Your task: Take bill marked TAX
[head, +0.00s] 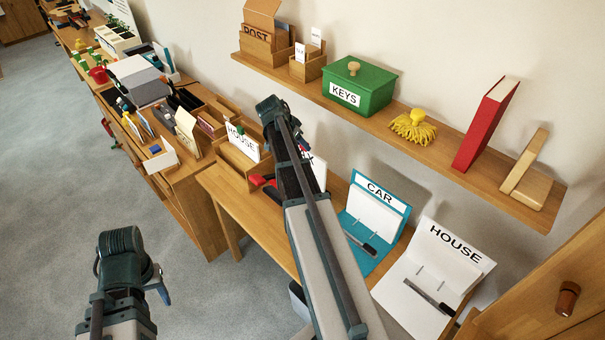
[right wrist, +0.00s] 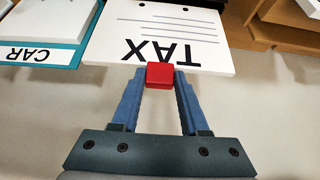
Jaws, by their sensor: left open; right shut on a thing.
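The bill marked TAX (right wrist: 165,35) is a white sheet with black print, upside down in the right wrist view. A red tab (right wrist: 160,75) sits at its edge by the lettering. My right gripper (right wrist: 160,84) is shut on this tab, its blue fingers converging there. In the head view part of the white bill (head: 319,174) shows beside my right arm, with one letter visible; the arm hides the rest. My left gripper (head: 162,288) is open, low at the left, apart from the furniture.
A teal CAR folder (head: 384,190) and a white HOUSE folder (head: 458,240) stand right of my right arm. A wooden holder (head: 235,165) has a HOUSE card. The shelf above bears a green KEYS box (head: 359,88), yellow brush and red book. Floor at left is clear.

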